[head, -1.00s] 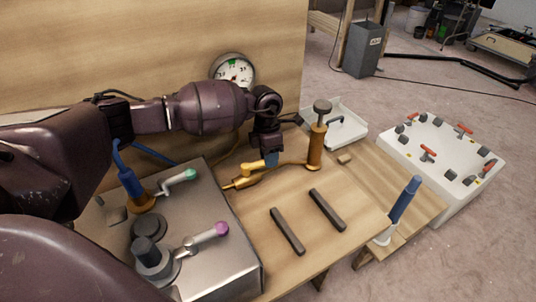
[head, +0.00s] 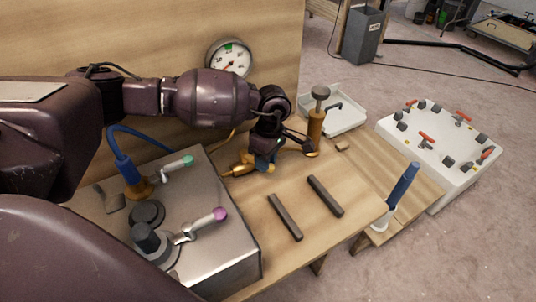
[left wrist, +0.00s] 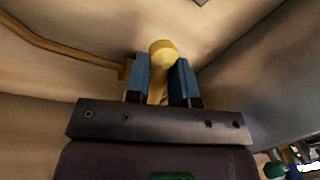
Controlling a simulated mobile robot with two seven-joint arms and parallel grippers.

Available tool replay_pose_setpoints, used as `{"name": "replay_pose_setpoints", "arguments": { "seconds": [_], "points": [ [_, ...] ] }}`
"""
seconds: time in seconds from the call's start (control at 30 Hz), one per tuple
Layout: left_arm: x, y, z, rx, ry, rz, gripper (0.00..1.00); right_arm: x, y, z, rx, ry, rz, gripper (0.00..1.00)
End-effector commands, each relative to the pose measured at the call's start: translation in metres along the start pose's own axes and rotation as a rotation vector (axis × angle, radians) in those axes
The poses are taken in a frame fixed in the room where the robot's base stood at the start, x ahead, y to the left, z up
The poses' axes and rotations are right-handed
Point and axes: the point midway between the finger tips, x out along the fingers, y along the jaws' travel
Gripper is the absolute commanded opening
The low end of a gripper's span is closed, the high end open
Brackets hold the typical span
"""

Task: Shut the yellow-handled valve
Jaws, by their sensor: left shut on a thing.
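The yellow-handled valve (head: 239,170) sits on the wooden bench top, right of the metal box, and is partly covered by my gripper in the head view. My left gripper (head: 262,163) is low over the bench at the valve, its wrist tilted. In the left wrist view the yellow handle (left wrist: 161,50) stands between the two blue fingers (left wrist: 159,80), which are shut on it. A brass pipe (left wrist: 65,49) runs from the left towards the handle. The exact angle of the handle is hard to tell. My right gripper does not show.
A metal box (head: 222,260) with a green-tipped lever (head: 184,162) and a purple-tipped lever (head: 216,215) stands at left. A gauge (head: 228,58) is on the back panel. An orange post with a knob (head: 316,122) stands right of my gripper. Two dark bars (head: 325,195) lie in front.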

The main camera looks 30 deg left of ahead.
Motion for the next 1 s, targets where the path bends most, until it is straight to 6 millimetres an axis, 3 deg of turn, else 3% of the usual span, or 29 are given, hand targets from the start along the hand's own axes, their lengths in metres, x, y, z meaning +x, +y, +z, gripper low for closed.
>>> {"name": "replay_pose_setpoints", "arguments": {
  "seconds": [0.5, 1.0],
  "points": [
    [0.005, -0.026, -0.004, 0.378, 0.076, 0.0, 0.0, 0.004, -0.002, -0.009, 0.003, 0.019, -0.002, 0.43],
    [0.007, -0.033, -0.007, 0.477, 0.095, 0.0, 0.0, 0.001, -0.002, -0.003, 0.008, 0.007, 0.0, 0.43]
  ]
}}
